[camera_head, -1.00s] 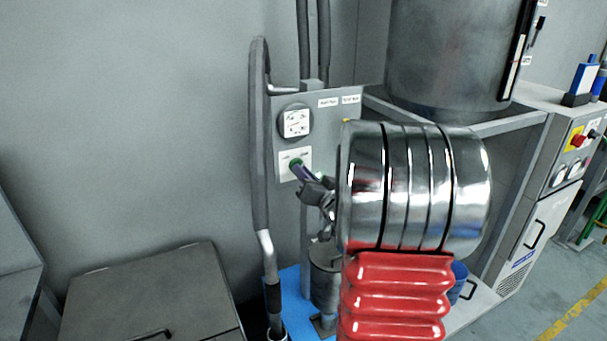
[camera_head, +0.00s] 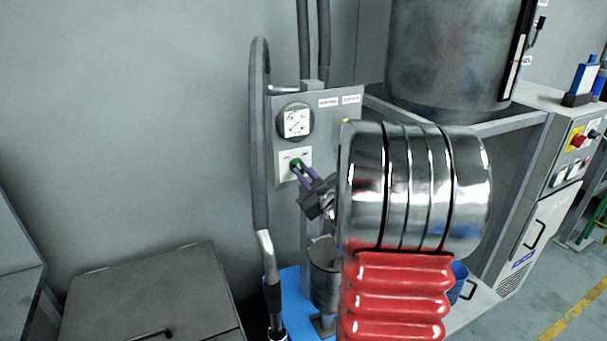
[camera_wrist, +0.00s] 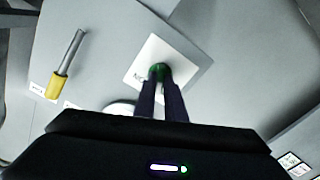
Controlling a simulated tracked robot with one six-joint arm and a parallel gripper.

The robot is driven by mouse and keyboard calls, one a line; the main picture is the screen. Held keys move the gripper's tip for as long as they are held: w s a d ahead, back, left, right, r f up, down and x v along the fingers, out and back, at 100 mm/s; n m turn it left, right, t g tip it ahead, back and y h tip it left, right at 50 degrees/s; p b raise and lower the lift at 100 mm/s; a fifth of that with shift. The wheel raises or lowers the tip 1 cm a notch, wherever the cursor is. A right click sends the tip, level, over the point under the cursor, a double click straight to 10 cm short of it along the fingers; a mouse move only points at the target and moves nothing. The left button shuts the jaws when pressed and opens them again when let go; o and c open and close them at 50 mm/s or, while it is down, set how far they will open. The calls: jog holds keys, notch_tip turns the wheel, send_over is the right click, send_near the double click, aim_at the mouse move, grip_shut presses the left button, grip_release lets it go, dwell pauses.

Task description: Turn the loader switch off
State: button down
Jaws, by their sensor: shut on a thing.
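The loader switch is a green knob (camera_head: 295,163) on a white label plate (camera_head: 283,171), low on the grey panel under a round gauge. In the wrist view the green knob (camera_wrist: 159,70) shows between my fingertips on the white plate (camera_wrist: 168,50). My gripper (camera_head: 301,169) reaches the plate from the lower right, and its two dark fingers (camera_wrist: 160,84) are shut on the knob. The fingers hide much of the knob, so which way it points cannot be told. The lettering on the plate is too small to read.
The round gauge (camera_head: 296,122) sits just above the switch. A grey hose (camera_head: 259,140) runs down the panel's left side. A steel vessel (camera_head: 450,55) stands at the right. In the wrist view a yellow-tipped metal rod (camera_wrist: 66,67) projects from the panel.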

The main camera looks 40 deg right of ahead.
jog(key=n, duration=0.3)
jog(key=shift+f+n, duration=0.2)
jog(key=shift+n, duration=0.1)
dwell(0.4)
jog(key=c, duration=1.8)
grip_release()
jog(key=shift+r, duration=0.1)
jog(key=v, duration=1.4)
jog(key=shift+w, duration=0.1)
